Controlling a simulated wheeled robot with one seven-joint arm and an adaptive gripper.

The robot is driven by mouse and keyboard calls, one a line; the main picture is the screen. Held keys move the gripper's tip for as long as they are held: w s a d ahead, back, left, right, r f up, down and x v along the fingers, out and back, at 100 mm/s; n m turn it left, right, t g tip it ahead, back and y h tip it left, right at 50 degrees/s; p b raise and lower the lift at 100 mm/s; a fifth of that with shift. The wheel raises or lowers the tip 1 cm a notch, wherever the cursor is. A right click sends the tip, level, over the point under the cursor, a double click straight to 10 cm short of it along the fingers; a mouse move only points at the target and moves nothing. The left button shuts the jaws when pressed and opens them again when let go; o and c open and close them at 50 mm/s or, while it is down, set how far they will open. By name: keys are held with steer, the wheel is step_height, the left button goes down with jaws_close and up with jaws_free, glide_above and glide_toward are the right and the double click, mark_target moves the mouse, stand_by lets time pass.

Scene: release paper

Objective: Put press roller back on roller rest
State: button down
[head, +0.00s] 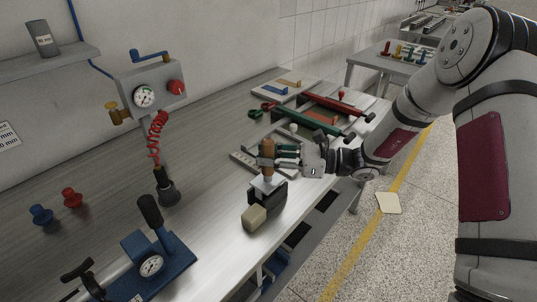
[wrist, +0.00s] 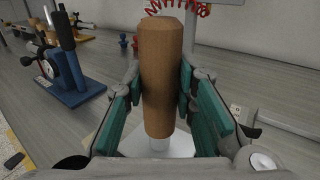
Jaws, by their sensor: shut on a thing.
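My gripper (head: 283,157) is shut on the upright wooden handle of the press roller (head: 267,150), near the front edge of the bench. The handle (wrist: 160,75) fills the middle of the wrist view, between the two green finger pads. Below the handle is a pale metal part, and below that a dark body and a beige block (head: 254,217). I cannot tell which of these lower parts belong to the roller and which to its rest, or whether the roller touches the bench.
A blue hand pump with a gauge (head: 150,265) stands at the front left. A gauge post with a red coiled hose (head: 157,140) stands behind it. Red and green clamps (head: 305,122) lie farther back. Blue and red knobs (head: 70,197) sit at left. The bench middle is bare.

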steer(key=shift+f+b, duration=0.3)
steer(key=shift+f, duration=0.45)
steer(key=c, duration=1.2)
jaws_free()
steer(key=shift+c, duration=0.2)
steer(key=d, duration=1.2)
steer(key=shift+s, duration=0.45)
